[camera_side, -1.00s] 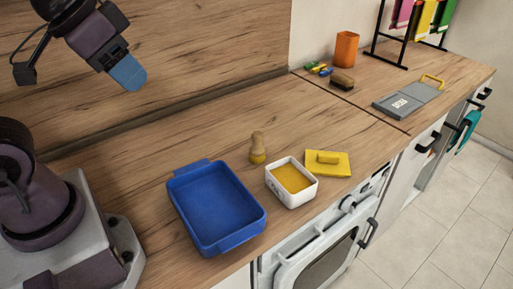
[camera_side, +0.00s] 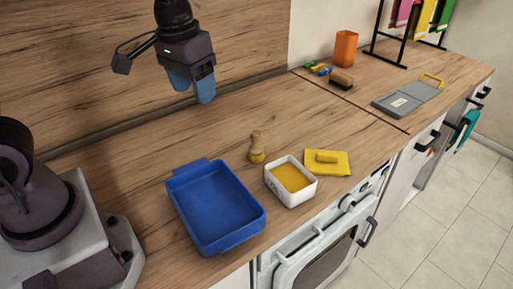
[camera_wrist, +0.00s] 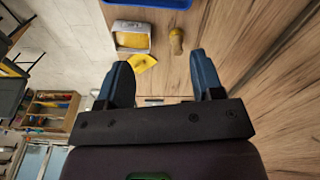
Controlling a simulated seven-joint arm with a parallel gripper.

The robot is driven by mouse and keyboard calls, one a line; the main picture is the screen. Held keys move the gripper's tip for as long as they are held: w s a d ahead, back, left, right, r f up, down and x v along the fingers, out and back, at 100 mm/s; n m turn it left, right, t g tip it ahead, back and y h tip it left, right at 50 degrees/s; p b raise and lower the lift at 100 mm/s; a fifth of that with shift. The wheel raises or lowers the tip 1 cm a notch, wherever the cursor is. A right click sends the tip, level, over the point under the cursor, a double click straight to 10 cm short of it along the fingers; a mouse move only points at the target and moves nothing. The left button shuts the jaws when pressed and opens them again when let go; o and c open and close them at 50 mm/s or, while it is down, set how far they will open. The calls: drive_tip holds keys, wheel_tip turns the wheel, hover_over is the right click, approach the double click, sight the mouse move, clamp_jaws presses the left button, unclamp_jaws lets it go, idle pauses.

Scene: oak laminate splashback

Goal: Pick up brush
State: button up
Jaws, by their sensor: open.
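A small wooden brush-like object (camera_side: 257,147) with a rounded knob stands upright on the counter behind the white dish. It also shows in the wrist view (camera_wrist: 176,41), ahead of the fingers and right of the dish. A brown block (camera_side: 341,80), which looks like a scrubbing brush, lies farther back near the orange cup. I cannot tell which is the task's brush. My gripper (camera_side: 192,91) is open and empty, high above the counter, left of and above both. Its blue fingers show spread apart in the wrist view (camera_wrist: 160,72).
A blue tray (camera_side: 183,218) stands front left, beside the white dish (camera_side: 292,199) with yellow contents. Farther back are the orange cup (camera_side: 346,48), a grey board (camera_side: 409,97) and a black rack (camera_side: 405,50). The middle counter is clear.

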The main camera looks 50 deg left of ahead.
sight(257, 133)
drive_tip(key=w+a+f+n, duration=0.1)
drive_tip(key=w+f+n, duration=0.2)
drive_tip(key=w+f, duration=0.1)
drive_tip(key=w+a+f+n+y, duration=0.1)
drive_tip(key=w+a+f+n, duration=0.1)
drive_tip(key=w+f+n, duration=0.2)
drive_tip(key=w+a+f+n, duration=0.1)
drive_tip(key=w+f+n, duration=0.2)
drive_tip(key=w, duration=0.6)
drive_tip(key=shift+w+a+f+g+y, duration=0.15)
drive_tip(key=shift+w+f+g+y, duration=0.1)
drive_tip(key=shift+f+g+y, duration=0.25)
drive_tip(key=shift+f+n, duration=0.15)
drive_tip(key=shift+n, duration=0.65)
drive_tip(key=f, duration=0.4)
drive_tip(key=a+f, duration=0.1)
drive_tip(key=f, duration=0.7)
drive_tip(key=shift+w+a+f, duration=0.25)
drive_tip(key=shift+w+f, duration=0.05)
drive_tip(key=shift+w, duration=0.1)
drive_tip(key=c, duration=1)
drive_tip(key=shift+r, duration=0.1)
